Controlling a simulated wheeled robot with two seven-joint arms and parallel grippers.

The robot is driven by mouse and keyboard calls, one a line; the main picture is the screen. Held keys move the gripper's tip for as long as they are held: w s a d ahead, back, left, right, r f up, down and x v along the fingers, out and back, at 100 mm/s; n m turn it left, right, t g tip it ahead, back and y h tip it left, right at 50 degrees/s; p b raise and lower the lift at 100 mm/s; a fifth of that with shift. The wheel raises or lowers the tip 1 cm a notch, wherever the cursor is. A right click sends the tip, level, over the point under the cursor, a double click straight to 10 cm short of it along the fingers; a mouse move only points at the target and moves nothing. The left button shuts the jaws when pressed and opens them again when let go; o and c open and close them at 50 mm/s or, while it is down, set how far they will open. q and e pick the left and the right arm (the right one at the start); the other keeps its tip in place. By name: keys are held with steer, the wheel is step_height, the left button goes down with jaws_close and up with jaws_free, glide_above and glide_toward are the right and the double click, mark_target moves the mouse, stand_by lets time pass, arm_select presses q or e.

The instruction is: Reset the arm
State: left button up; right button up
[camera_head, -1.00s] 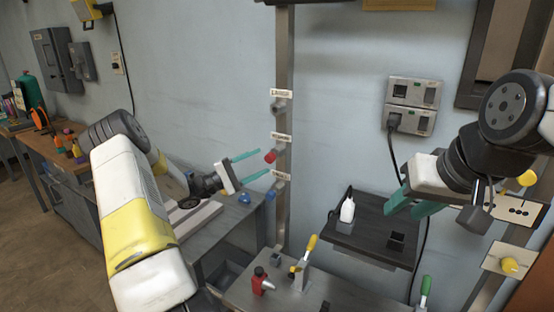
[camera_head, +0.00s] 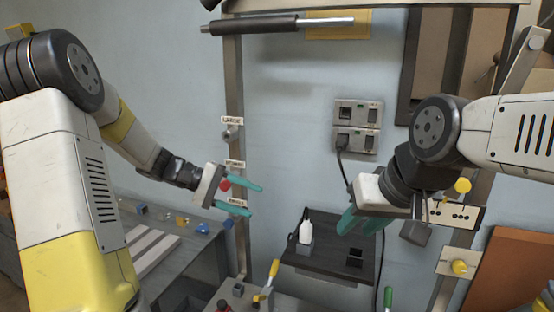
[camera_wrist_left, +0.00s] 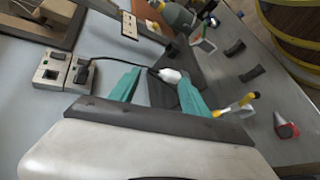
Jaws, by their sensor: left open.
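My left gripper (camera_head: 243,196) is open and empty in the head view, with its teal fingers apart. It is held in the air in front of the upright metal post (camera_head: 236,85), near a red knob (camera_head: 225,184). In the left wrist view, its two fingers (camera_wrist_left: 157,88) point towards the dark shelf, with nothing between them in contact. My right gripper (camera_head: 360,220) is in the air above the right side of the dark shelf. Its teal fingers overlap from this angle, and the gap between them is unclear.
A dark shelf (camera_head: 328,265) carries a white bottle (camera_head: 306,232). A wall outlet (camera_head: 357,127) with a plugged black cable is behind. A yellow-handled clamp (camera_head: 272,270) and a green handle (camera_head: 388,297) stand below. A grey bench (camera_head: 185,255) with small parts is at left.

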arm_select(q)
steer(key=s+a+r+m+t+y, duration=0.1)
steer(key=s+a+r+t+y, duration=0.1)
steer(key=s+y, duration=0.3)
steer(key=s+a+r+m+t+y, duration=0.2)
steer(key=s+y, duration=0.3)
steer(key=s, duration=0.9)
steer(key=shift+a+r+m+t+y, duration=0.3)
steer(key=shift+a+r+t, duration=0.2)
steer(key=shift+r, duration=0.35)
steer(key=shift+s+a+r+t, duration=0.2)
steer(key=shift+s+a+t, duration=0.15)
steer(key=shift+a+t, duration=0.05)
steer(key=shift+c, duration=0.2)
